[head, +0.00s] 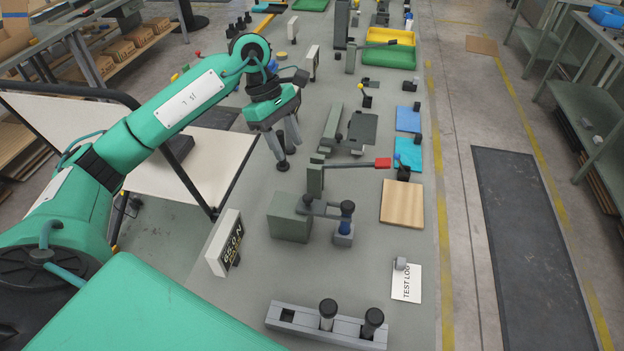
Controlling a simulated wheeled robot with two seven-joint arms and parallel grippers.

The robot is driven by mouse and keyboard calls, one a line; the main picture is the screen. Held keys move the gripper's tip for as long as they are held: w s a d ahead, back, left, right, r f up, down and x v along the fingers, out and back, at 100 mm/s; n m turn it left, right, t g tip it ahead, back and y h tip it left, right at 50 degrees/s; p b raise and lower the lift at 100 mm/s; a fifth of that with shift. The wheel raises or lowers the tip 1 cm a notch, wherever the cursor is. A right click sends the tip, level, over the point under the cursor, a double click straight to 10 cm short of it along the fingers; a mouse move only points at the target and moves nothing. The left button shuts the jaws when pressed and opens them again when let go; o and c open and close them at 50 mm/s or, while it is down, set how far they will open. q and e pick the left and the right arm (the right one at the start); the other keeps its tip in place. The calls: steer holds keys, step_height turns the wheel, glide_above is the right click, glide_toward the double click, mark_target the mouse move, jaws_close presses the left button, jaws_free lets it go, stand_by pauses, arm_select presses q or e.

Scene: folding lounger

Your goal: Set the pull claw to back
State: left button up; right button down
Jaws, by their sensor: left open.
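My left gripper (289,157) hangs above the grey bench, fingers pointing down, open with nothing between them. The folding lounger shows as pale panels in a black tube frame (187,183) at left, partly behind my left arm. I cannot tell for sure which part is the pull claw. My right gripper is out of view.
A display reading about 65.0 N (224,243) stands left of the block. A grey rack (350,327) in front holds two black-capped cylinders and has an empty square socket. A wooden board (402,204) and a TEST LOG sheet (407,280) lie along the right edge.

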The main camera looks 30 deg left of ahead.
arm_select(q)
steer(key=p, duration=0.2)
glide_toward(307, 196)
steer(key=p+x, duration=0.2)
steer(key=x, duration=0.5)
steer(key=shift+s+d+f, duration=0.15)
steer(key=shift+f, duration=0.05)
steer(key=shift+d+f, duration=0.15)
steer(key=shift+f, duration=0.2)
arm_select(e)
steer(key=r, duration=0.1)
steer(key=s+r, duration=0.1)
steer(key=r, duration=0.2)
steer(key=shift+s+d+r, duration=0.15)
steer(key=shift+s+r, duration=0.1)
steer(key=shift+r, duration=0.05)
arm_select(q)
steer(key=shift+c, duration=0.3)
